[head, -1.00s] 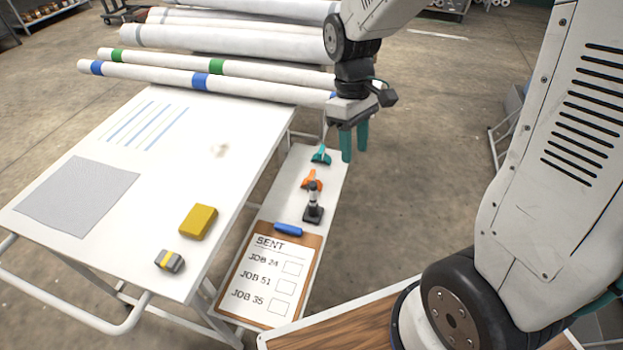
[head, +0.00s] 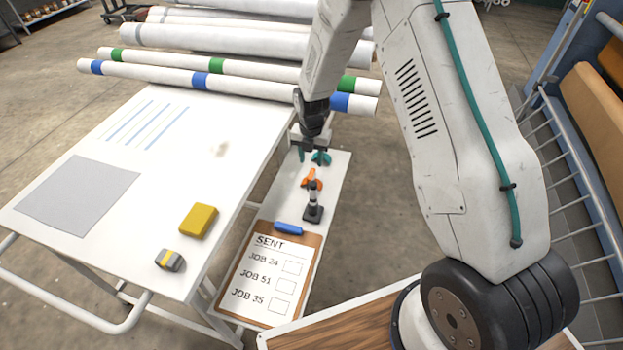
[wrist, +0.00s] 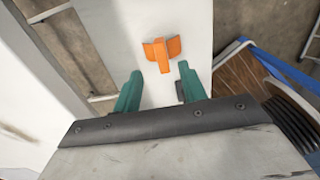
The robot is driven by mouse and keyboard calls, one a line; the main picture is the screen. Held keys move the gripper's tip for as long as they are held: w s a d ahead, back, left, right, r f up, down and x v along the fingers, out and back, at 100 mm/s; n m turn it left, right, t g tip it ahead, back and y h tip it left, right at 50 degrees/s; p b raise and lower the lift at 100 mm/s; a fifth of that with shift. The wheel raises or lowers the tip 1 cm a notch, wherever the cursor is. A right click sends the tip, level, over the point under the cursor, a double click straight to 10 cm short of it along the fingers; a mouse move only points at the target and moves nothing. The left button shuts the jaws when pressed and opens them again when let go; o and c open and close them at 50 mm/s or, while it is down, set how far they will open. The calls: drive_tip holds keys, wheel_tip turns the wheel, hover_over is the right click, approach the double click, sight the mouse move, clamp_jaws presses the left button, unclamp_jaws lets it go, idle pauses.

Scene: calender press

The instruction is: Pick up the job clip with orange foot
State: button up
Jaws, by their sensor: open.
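In the wrist view the orange clip (wrist: 162,50) shows a wide part with a narrower tab pointing toward my fingers.
A clipboard (head: 270,270) marked SENT lies at the near end of the shelf. Long white rolls (head: 235,84) lie behind.

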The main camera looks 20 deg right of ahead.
sight(311, 174)
drive_tip(key=f, duration=0.7)
drive_tip(key=shift+s+f, duration=0.25)
clamp_jaws()
